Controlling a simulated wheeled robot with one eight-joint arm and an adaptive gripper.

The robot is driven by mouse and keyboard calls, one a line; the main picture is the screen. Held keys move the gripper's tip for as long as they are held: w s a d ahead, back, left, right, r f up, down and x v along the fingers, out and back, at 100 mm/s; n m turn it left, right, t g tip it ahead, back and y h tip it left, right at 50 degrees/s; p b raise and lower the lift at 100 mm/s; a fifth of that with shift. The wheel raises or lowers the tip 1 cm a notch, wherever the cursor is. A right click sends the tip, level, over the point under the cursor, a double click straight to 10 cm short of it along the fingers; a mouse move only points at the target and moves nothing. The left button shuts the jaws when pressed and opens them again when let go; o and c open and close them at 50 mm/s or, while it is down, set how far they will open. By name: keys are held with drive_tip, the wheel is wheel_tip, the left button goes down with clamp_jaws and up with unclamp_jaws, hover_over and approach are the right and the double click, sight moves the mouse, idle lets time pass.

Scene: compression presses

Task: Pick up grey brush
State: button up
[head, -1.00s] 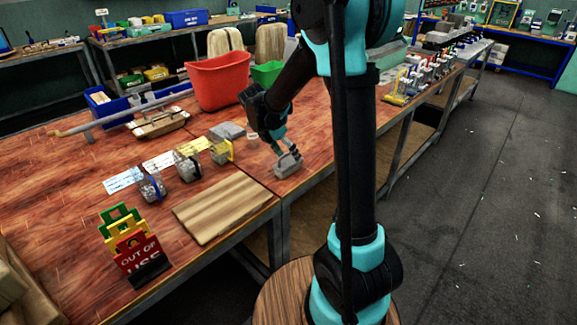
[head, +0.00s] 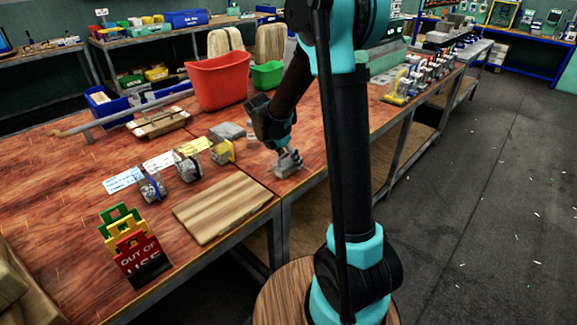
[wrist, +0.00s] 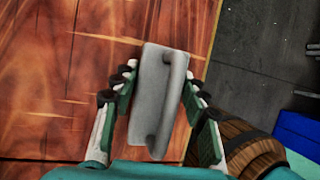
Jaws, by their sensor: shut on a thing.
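The grey brush (head: 289,166) is a block with a bar handle, at the table's front edge in the head view. In the wrist view the brush (wrist: 153,95) lies lengthwise between my fingers, with its handle along its right side. My gripper (head: 285,153) reaches down onto it from above. In the wrist view my gripper (wrist: 158,88) has a finger on each side of the brush and is shut on it. I cannot tell whether the brush's underside touches the table.
A red bin (head: 218,82) and green bin (head: 267,74) stand behind. A grey box (head: 226,132) is close to my gripper. The floor (head: 480,200) at right is open.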

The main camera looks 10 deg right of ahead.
drive_tip(key=shift+r, duration=0.15)
wheel_tip(320, 180, up, 20)
idle(0.7)
